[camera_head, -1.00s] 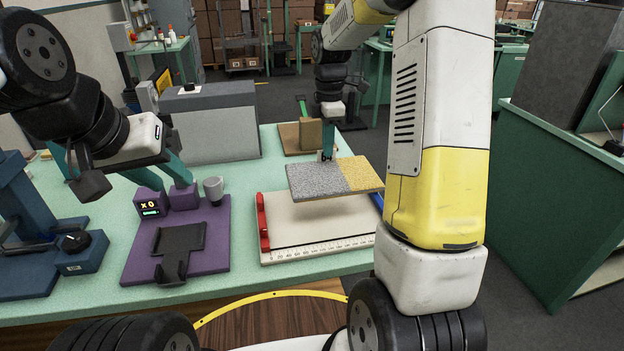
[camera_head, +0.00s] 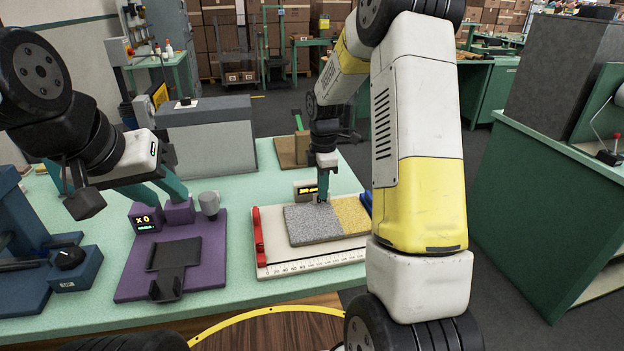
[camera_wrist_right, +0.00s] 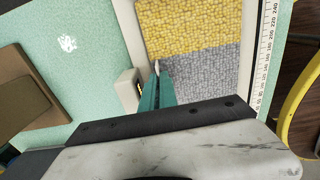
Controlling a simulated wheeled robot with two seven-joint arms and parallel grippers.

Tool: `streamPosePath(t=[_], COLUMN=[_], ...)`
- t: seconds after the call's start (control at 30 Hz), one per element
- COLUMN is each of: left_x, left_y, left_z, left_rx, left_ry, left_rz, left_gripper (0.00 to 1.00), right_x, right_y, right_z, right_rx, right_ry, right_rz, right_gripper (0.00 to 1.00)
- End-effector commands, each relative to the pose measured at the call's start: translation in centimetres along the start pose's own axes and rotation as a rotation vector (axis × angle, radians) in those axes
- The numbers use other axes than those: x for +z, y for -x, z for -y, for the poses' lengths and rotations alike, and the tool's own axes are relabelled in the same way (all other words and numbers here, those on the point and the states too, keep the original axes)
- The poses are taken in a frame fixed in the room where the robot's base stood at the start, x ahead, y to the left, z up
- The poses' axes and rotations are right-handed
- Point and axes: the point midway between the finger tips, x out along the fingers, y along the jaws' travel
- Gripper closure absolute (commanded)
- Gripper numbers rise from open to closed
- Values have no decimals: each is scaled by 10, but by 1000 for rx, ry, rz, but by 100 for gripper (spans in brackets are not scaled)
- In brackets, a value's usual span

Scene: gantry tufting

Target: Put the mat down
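The mat is a flat grey (camera_head: 312,224) and yellow rectangle, and also shows in the right wrist view (camera_wrist_right: 200,75). It lies level on, or very close above, the white board (camera_head: 285,261), between the red rail (camera_head: 259,238) and the blue rail (camera_head: 366,202). My right gripper (camera_head: 323,196) points down at the mat's far edge; its teal fingers (camera_wrist_right: 157,85) look closed on that edge. Whether the mat's underside touches the board is hard to tell. My left gripper (camera_head: 163,197) is empty, its fingers apart, over the back of the purple fixture (camera_head: 214,262).
A ruler scale (camera_head: 318,262) runs along the board's near edge. A small display box (camera_head: 305,189) stands behind the mat. The purple fixture carries a counter (camera_head: 145,219) and a grey cup (camera_head: 209,203). A blue device (camera_head: 75,266) stands at the left.

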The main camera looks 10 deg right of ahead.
Motion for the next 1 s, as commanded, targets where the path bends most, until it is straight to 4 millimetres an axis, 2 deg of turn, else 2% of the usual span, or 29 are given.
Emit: streamPosePath(t=[0.03,0.17,0.57,0.67,1.0], left_x=[0,0,0,0,0], left_y=[0,0,0,0,0], left_z=[0,0,0,0,0], left_rx=[0,0,0,0,0], left_ry=[0,0,0,0,0], left_rz=[0,0,0,0,0], left_gripper=[64,64,64,64,64], right_x=[0,0,0,0,0], right_y=[-2,-2,4,17,88], right_z=[0,0,0,-1,-1], right_rx=[-1,0,0,3,4], right_ry=[0,0,-1,-1,-1], right_rz=[0,0,0,-1,0], right_gripper=[100,75,75,75,75])
